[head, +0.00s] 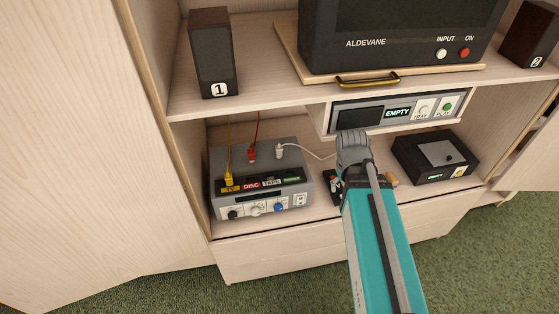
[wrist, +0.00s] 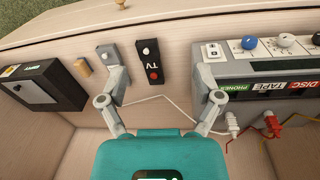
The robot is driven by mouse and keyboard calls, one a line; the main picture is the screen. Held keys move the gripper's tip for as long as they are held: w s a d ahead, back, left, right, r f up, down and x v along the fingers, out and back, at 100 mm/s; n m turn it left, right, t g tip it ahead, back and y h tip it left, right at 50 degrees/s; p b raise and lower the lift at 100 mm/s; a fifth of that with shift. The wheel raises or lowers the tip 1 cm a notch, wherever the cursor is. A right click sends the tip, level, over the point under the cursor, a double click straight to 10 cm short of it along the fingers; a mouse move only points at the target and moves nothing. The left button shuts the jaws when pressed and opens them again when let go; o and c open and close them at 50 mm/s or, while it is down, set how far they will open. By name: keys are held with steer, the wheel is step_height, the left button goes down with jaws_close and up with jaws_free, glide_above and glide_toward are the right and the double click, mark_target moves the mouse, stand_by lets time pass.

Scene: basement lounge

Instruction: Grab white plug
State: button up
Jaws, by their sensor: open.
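The white plug (head: 279,150) stands upright in the top of a grey switch box (head: 262,165) on the lower shelf. Its white cable runs right, behind my gripper. In the wrist view the white plug (wrist: 232,124) is just right of my right-hand finger, outside the jaws. My gripper (wrist: 162,72) is open and empty, its fingers spread wide over the shelf. The plug's cable crosses between the fingers in that view. In the head view my arm hides the fingertips.
A red plug (head: 252,152) and a yellow plug (head: 228,179) stand left of the white one. A black player (head: 436,156) sits at right. A disc unit (head: 398,112) hangs above.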

mark_target(277, 149)
steer(key=w+a+f+n+h+b, duration=0.2)
steer(key=w+a+f+n+b, duration=0.15)
steer(key=f+b, duration=0.4)
steer(key=w+a+n+t+h+b, duration=0.1)
steer(key=w+a+n+t, duration=0.1)
steer(key=w+a+n, duration=0.1)
steer(key=w+a+n+t+h+b, duration=0.1)
steer(key=w+a+n+t+h, duration=0.1)
steer(key=a+n, duration=0.4)
steer(key=w+a+n+t+h+b, duration=0.1)
steer(key=w+a+n+b, duration=0.1)
steer(key=w+a+n, duration=0.2)
steer(key=shift+a+r+n+t, duration=0.25)
steer(key=shift+n+t, duration=0.15)
steer(key=shift+n, duration=0.25)
steer(key=a+r+n+t+b, duration=0.1)
steer(key=a+r+n+t, duration=0.1)
steer(key=a+n, duration=0.2)
steer(key=w+a+r+n+t+h, duration=0.1)
steer(key=a+n, duration=0.3)
steer(key=a, duration=0.4)
steer(key=shift+w+a+r+n+t+b, duration=0.15)
steer(key=shift+a+r+n+t+b, duration=0.25)
steer(key=shift+t, duration=0.4)
steer(key=shift+f, duration=0.1)
